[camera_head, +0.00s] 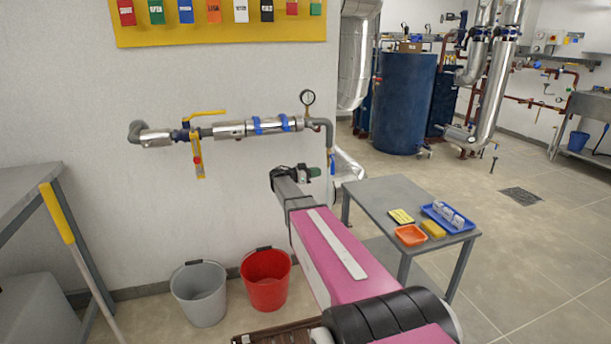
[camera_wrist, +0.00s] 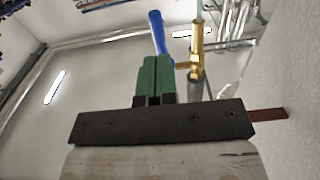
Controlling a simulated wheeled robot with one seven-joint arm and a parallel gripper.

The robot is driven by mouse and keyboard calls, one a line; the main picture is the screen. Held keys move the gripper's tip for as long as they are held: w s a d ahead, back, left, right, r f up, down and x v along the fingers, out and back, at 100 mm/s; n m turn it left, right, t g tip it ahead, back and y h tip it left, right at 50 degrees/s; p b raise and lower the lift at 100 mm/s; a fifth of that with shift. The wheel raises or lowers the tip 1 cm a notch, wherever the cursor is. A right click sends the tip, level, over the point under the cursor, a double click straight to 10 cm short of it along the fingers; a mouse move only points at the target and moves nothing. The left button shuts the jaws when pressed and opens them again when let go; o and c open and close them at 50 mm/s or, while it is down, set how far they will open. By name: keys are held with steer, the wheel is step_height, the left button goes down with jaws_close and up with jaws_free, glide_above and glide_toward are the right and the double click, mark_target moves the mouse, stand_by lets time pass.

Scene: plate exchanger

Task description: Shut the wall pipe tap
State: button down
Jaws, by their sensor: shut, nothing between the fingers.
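A grey and silver pipe (camera_head: 230,129) runs along the white wall and bends down at its right end. There a small tap with a blue handle (camera_head: 332,163) hangs below the pressure gauge (camera_head: 308,98). In the wrist view the blue handle (camera_wrist: 157,33) slants beside the brass tap body (camera_wrist: 197,45), its lower end hidden behind my fingers. My gripper (camera_head: 317,174), with green fingers, is just left of the tap in the head view. It also shows in the wrist view (camera_wrist: 155,76), fingers together and empty. I cannot tell whether they touch the handle.
A yellow lever valve (camera_head: 208,113) with a hanging tag (camera_head: 198,160) sits further left on the pipe. Grey (camera_head: 202,296) and red (camera_head: 265,280) buckets stand below by the wall. A grey table (camera_head: 375,205) with trays is on the right. Open floor lies beyond.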

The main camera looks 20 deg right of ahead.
mark_target(333, 174)
steer(key=shift+w+d, duration=0.1)
steer(key=shift+d, duration=2.2)
steer(key=shift+d, duration=0.1)
steer(key=d+h, duration=0.1)
steer(key=h, duration=0.1)
steer(key=d+h, duration=0.1)
steer(key=h, duration=0.1)
steer(key=d+f+h, duration=0.1)
steer(key=h, duration=0.1)
steer(key=shift+d, duration=0.3)
steer(key=shift+w+d+r, duration=0.1)
steer(key=shift+d+r, duration=0.1)
steer(key=shift+d, duration=0.4)
steer(key=shift+d+r, duration=0.15)
steer(key=shift+d, duration=0.45)
